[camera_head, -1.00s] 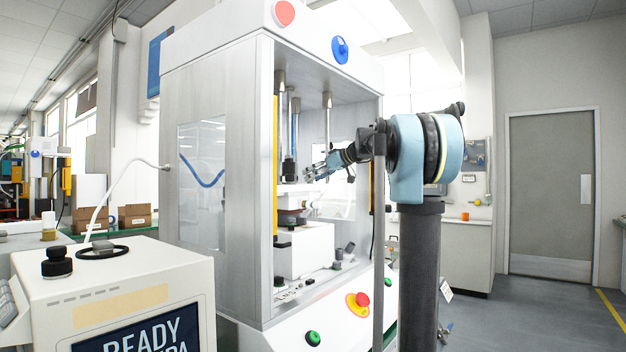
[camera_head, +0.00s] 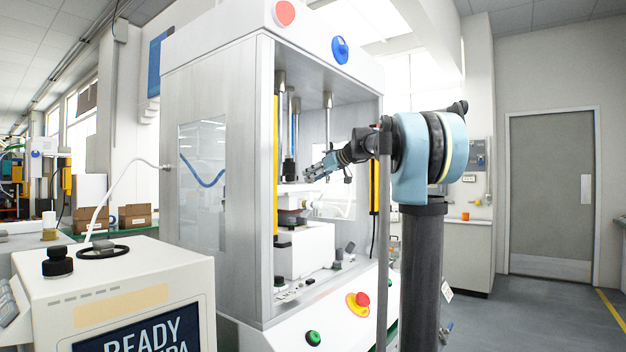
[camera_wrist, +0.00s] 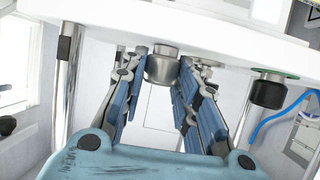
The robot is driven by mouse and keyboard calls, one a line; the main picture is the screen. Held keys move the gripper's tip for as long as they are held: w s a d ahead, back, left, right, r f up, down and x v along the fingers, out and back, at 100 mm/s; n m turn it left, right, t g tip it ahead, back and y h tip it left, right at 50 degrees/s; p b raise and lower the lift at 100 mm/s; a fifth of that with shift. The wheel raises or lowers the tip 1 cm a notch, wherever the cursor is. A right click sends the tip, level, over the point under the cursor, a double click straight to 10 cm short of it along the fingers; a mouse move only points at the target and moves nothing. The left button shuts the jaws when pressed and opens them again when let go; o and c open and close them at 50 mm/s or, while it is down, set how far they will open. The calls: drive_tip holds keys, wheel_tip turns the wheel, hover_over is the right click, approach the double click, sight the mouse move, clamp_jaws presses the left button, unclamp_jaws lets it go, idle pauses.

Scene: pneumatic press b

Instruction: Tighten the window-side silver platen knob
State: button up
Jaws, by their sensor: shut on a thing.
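The silver platen knob (camera_wrist: 162,66) is a short, round metal cylinder under the edge of the white platen (camera_wrist: 190,26) in the wrist view. My gripper (camera_wrist: 164,72) has its blue-padded fingers on both sides of the knob and is shut on it. In the head view my gripper (camera_head: 309,176) reaches into the press from the right at platen height. There the knob is too small to make out between the fingers. A black knob (camera_wrist: 268,91) hangs under the same platen to the right, apart from my fingers.
Chrome columns stand close by, one left of my fingers (camera_wrist: 67,85). A blue hose (camera_wrist: 275,117) curves at the right. The press frame (camera_head: 269,185) has a yellow strip (camera_head: 276,160) at its opening. A red button (camera_head: 362,299) sits on the front below.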

drive_tip(key=shift+m+t+h, duration=0.9)
drive_tip(key=shift+m+h, duration=0.1)
drive_tip(key=shift+m, duration=0.1)
drive_tip(key=o, duration=1.1)
drive_tip(key=v, duration=1.2)
drive_tip(key=shift+f, duration=0.1)
